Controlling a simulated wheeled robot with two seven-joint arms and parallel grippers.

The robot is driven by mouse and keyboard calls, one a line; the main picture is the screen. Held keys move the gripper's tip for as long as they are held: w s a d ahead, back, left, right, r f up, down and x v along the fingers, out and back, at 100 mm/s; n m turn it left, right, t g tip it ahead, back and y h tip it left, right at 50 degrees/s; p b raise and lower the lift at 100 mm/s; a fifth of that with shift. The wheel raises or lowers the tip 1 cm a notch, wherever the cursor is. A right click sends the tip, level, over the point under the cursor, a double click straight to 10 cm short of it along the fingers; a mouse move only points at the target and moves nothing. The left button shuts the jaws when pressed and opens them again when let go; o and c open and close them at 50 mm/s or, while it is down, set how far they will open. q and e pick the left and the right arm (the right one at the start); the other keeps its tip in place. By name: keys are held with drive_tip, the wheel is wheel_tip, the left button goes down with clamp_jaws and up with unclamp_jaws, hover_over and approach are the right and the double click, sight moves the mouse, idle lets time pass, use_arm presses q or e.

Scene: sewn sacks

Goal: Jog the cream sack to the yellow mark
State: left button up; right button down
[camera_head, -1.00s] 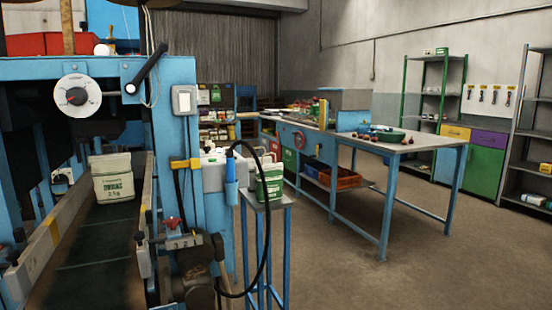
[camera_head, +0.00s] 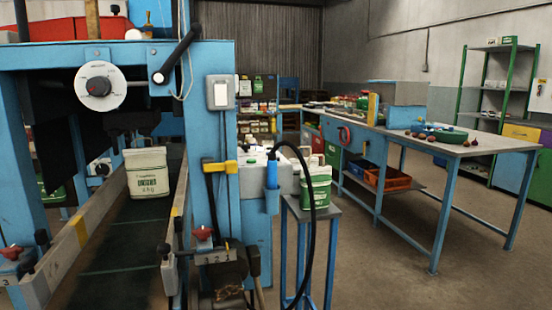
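The cream sack (camera_head: 147,177) with green print stands upright on the dark belt (camera_head: 120,245) of the blue machine, between two side rails. A yellow mark (camera_head: 79,231) is on the left rail, nearer to me than the sack. A smaller yellow patch (camera_head: 175,212) shows on the right rail, also nearer than the sack. Neither of my grippers is in view.
A dial (camera_head: 97,87), a black-handled lever (camera_head: 172,62) and a pale switch (camera_head: 219,92) are on the blue frame. A green and white container (camera_head: 316,186) sits on a small stand right of the machine. A blue-legged workbench (camera_head: 455,148) stands farther right, with open floor before it.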

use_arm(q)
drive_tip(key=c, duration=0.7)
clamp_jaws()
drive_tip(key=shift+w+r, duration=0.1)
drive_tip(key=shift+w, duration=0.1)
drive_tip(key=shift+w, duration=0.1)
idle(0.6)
